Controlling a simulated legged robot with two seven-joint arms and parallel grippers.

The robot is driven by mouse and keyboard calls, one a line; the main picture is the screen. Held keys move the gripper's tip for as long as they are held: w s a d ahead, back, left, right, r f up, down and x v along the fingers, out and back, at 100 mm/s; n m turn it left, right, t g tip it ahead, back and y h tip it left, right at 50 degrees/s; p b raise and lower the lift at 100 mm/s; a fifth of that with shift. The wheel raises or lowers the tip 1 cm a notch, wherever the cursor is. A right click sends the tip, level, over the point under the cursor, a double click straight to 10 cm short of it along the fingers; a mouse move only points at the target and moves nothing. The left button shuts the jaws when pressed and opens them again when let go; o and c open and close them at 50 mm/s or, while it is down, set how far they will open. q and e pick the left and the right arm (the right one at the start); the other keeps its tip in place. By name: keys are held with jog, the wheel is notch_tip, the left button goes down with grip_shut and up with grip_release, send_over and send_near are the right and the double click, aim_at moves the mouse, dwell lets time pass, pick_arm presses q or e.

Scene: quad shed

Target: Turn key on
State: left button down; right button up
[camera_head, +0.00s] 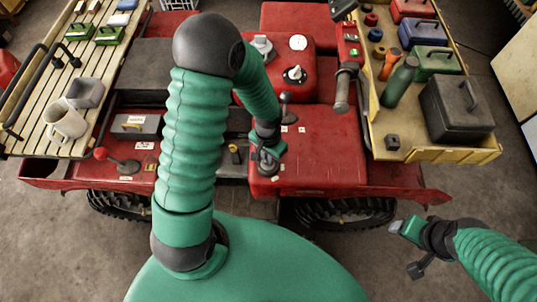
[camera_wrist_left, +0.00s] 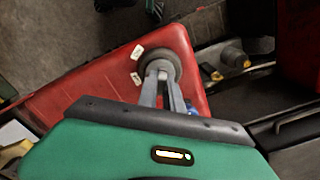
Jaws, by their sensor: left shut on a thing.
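The key switch is a round dark disc (camera_wrist_left: 172,66) on the red panel (camera_head: 322,150), beside two small white labels (camera_wrist_left: 137,52). My left gripper (camera_wrist_left: 163,76) reaches down onto this disc. Its two grey fingers come together at the key in the middle of the disc, and the fingers hide most of the key. In the head view my left gripper (camera_head: 268,158) is over the near left corner of the red panel. My right gripper (camera_head: 402,226) is off to the lower right, in front of the vehicle and away from the key; its jaws are too small to read.
A lever with a dark knob (camera_head: 287,104) stands just behind my left gripper. A red-knobbed lever (camera_head: 112,158) is at left. A yellow tray (camera_head: 440,154) with bottles and boxes is at right.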

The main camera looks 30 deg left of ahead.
pick_arm(q)
jog(key=shift+r+m+p, duration=0.15)
jog(key=shift+m+p, duration=0.2)
jog(key=shift+m, duration=0.85)
jog(key=shift+m+p, duration=0.5)
jog(key=shift+m, duration=0.2)
jog(key=shift+m+p, duration=0.55)
jog(key=shift+m, duration=1.05)
jog(key=c, duration=1.5)
grip_release()
